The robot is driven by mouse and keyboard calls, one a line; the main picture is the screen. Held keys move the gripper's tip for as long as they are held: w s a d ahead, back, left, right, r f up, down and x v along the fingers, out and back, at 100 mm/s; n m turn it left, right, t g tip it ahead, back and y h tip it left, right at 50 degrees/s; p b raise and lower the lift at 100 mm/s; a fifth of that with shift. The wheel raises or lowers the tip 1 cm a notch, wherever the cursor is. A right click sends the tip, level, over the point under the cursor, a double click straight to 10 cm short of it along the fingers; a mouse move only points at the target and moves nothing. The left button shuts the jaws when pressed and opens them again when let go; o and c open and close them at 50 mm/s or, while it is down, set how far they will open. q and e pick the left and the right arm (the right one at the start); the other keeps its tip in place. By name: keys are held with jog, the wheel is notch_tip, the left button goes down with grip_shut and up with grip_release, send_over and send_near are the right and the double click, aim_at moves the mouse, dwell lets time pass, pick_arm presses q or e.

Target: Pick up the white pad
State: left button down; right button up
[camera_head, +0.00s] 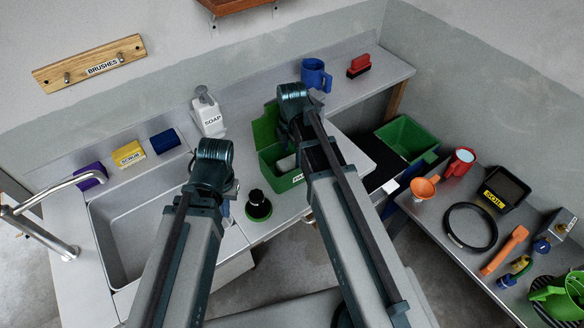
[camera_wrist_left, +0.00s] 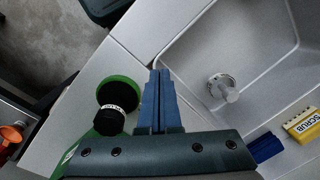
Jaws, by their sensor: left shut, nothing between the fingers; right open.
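A whitish pad (camera_head: 287,163) lies in the open green toolbox (camera_head: 270,158) on the counter, partly hidden by my right arm. I cannot make out its full shape. My left gripper shows its blue fingers (camera_wrist_left: 160,100) in the left wrist view, shut and empty, over the counter beside the sink. A black-knobbed round green-and-black brush (camera_wrist_left: 115,105) is just left of the fingers; it also stands on the counter in the head view (camera_head: 258,207). My right gripper is open but mostly hidden behind its arm near the toolbox.
The sink (camera_head: 130,225) is at left, with scrub pads (camera_head: 128,154) and a soap bottle (camera_head: 208,115) behind. A blue mug (camera_head: 315,75) and a red brush (camera_head: 359,66) stand at the back.

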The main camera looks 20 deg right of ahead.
aim_at(292, 162)
pick_arm(q)
notch_tip(292, 162, down, 5)
jog(key=b, duration=0.4)
jog(key=shift+r, duration=0.15)
pick_arm(e)
notch_tip(292, 162, down, 5)
jog(key=shift+r, duration=0.15)
pick_arm(q)
jog(key=shift+r, duration=0.1)
pick_arm(e)
jog(key=shift+r, duration=0.1)
jog(key=c, duration=1.3)
pick_arm(q)
jog(key=shift+r, duration=0.15)
pick_arm(e)
jog(key=shift+r, duration=0.15)
